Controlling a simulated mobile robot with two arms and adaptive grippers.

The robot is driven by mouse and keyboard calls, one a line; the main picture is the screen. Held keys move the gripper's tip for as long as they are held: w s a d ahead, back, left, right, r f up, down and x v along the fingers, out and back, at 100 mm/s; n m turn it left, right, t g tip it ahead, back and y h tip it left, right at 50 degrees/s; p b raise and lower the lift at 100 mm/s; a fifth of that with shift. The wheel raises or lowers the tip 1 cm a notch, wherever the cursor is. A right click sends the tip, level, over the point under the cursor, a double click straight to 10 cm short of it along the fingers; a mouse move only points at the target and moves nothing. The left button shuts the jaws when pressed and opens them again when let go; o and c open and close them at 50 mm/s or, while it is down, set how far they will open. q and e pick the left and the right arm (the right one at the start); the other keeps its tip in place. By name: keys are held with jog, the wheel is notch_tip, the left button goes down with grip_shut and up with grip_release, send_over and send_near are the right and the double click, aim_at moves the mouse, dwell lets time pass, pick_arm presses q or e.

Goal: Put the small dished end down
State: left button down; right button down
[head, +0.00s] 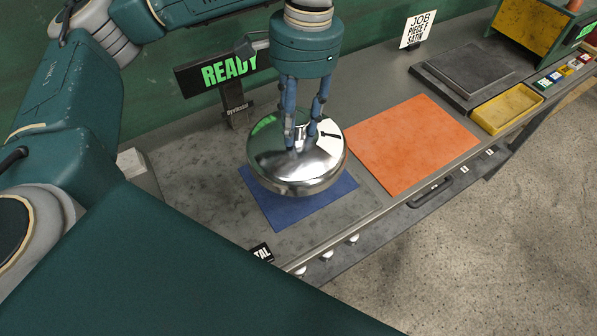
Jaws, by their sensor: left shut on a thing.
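A shiny metal dished end (272,163), domed and round with a polished surface, is in the middle of the head view. My left gripper (301,140) points down from above, its blue fingers shut on the dished end at its top. The dished end is over or on a blue mat (285,212); I cannot tell whether its underside touches the mat. It hides the mat's middle and far part. My right gripper is not in view.
An orange mat (415,142) lies bare to the right. Beyond it are a dark square plate (468,68) and a yellow tray (506,108). A READY display (222,75) stands behind the dished end. A JOB card (417,30) stands at the back. The bench's front edge runs diagonally.

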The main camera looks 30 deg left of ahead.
aim_at(296, 140)
pick_arm(q)
notch_tip(296, 140, up, 7)
jog(key=w+a+m, duration=0.1)
jog(key=w+m, duration=0.2)
jog(key=shift+m, duration=0.3)
jog(key=f, duration=1.5)
jog(key=shift+s+a+f, duration=0.15)
jog(key=shift+a+f, duration=0.1)
jog(key=shift+f, duration=2)
jog(key=shift+f, duration=0.1)
jog(key=c, duration=1.2)
grip_release()
jog(key=shift+s, duration=0.2)
jog(key=shift+o, duration=0.2)
jog(key=shift+w+d, duration=0.1)
